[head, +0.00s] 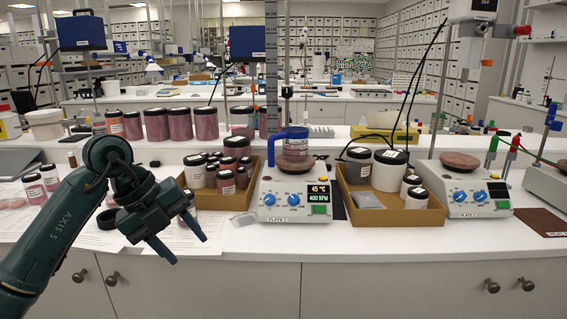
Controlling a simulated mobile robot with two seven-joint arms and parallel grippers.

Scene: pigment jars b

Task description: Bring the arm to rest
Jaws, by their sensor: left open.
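My left arm comes in from the lower left and bends down at the wrist. My left gripper (186,248) is open and empty, its two fingers pointing down and right near the front edge of the white bench (250,244). It sits in front of the left cardboard tray (208,199) and hides part of a small jar behind it. My right gripper does not show.
Pigment jars (181,124) line the raised shelf. Papers lie around my arm.

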